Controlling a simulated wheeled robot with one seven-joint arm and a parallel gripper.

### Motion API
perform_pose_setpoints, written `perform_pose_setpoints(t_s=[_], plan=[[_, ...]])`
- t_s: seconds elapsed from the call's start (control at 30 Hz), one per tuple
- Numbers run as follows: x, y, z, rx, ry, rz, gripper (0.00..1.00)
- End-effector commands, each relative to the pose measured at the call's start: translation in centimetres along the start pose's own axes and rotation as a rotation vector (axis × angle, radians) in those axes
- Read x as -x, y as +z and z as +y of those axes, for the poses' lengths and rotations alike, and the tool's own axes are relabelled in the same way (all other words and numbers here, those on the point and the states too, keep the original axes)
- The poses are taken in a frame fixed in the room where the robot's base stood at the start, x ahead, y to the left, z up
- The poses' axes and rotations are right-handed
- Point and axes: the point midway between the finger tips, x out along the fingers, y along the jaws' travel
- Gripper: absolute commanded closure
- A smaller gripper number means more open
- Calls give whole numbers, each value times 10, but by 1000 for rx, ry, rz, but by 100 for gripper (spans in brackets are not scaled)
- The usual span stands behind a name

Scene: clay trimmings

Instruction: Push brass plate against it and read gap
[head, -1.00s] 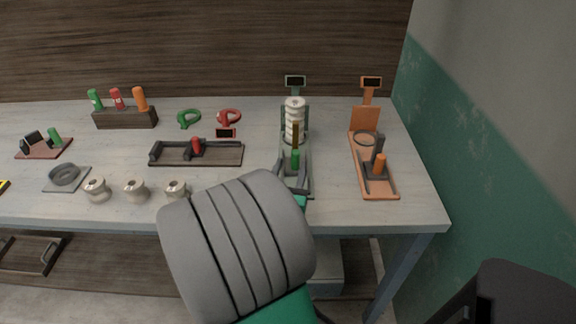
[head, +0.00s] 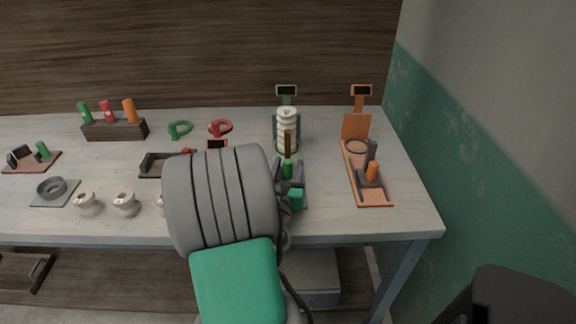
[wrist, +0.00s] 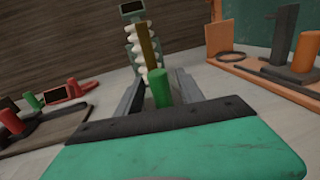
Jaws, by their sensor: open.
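The brass plate (head: 288,143) stands upright in front of a stack of cream ribbed pieces (head: 287,119) on a green gauge stand; both also show in the wrist view, the plate (wrist: 147,42) and the stack (wrist: 136,50). Whether they touch I cannot tell. A green handle (head: 287,169) stands on the near side of the plate. My gripper (wrist: 158,82) is open, its grey fingers on either side of this handle. Contact is not clear. The stand's dark display (head: 287,90) shows no readable figure. My arm hides the stand's near left part in the head view.
An orange gauge stand (head: 383,193) with its own orange handle is close on the right. A dark fixture (head: 152,164) lies left, partly behind my arm. Cream spools (head: 125,204) line the front edge. A wooden block (head: 115,130) holds coloured handles at the back left.

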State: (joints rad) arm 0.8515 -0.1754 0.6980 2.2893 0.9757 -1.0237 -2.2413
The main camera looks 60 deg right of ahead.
Motion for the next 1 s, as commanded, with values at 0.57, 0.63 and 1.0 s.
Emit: perform_pose_setpoints(t_s=[0.57,0.63,1.0], plan=[[0,0,0,0,0,0,95],[0,0,0,0,0,0,100],[1,0,0,0,0,0,100]])
